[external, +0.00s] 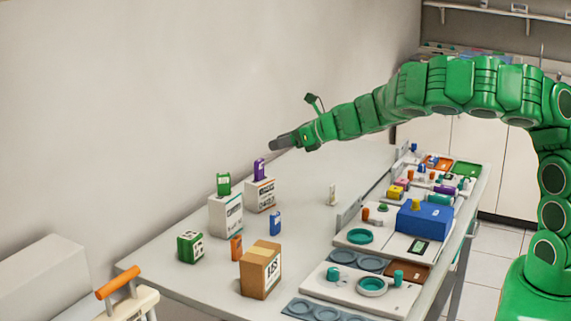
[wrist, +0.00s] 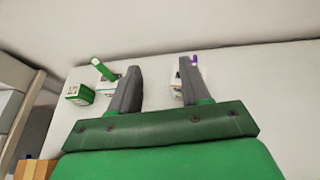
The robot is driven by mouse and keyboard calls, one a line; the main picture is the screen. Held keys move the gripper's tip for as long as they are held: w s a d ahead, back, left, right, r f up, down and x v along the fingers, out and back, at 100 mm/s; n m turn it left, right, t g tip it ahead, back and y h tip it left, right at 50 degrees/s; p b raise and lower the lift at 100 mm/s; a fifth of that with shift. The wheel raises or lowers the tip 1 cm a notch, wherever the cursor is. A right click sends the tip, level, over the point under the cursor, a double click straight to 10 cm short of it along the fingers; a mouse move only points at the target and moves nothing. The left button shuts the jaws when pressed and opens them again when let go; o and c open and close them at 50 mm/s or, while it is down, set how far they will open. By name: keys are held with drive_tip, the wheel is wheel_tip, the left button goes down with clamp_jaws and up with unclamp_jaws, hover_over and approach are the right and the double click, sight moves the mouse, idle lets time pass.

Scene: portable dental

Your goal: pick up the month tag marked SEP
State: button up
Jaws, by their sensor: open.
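Several small coloured tags are in the external view, too small to read, so I cannot tell which is marked SEP. A green tag (external: 223,184) stands on one white box (external: 226,215). A purple tag (external: 259,169) stands on another white box (external: 260,195). A blue tag (external: 275,222) and an orange tag (external: 236,248) stand on the table. My gripper (external: 278,144) is open and empty, in the air above and right of the purple tag in the external view. In the wrist view its fingers (wrist: 157,72) are apart; the green tag (wrist: 103,69) and purple tag (wrist: 195,60) show beyond them.
A green-and-white box (external: 190,247) and a brown carton (external: 261,269) stand on the table (external: 190,290). Dental trays, a blue box (external: 424,220) and small parts fill the right side. A wall (external: 150,110) runs behind.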

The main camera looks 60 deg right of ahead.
drive_tip(key=w+a+n+g+y, duration=0.15)
drive_tip(key=a+y, duration=0.25)
drive_tip(key=a, duration=0.5)
drive_tip(key=w+a+n+g+y, duration=0.1)
drive_tip(key=w+a+n+y, duration=0.15)
drive_tip(key=a, duration=0.65)
drive_tip(key=s+a+r+n+g+y, duration=0.3)
drive_tip(key=a+r+n+g+y, duration=0.3)
drive_tip(key=a+n+g+y, duration=0.4)
drive_tip(key=d+f+n+g+h, duration=0.2)
drive_tip(key=d+f+n+h, duration=0.25)
drive_tip(key=d, duration=0.45)
approach(233, 246)
drive_tip(key=shift+x, duration=4.95)
clamp_jaws()
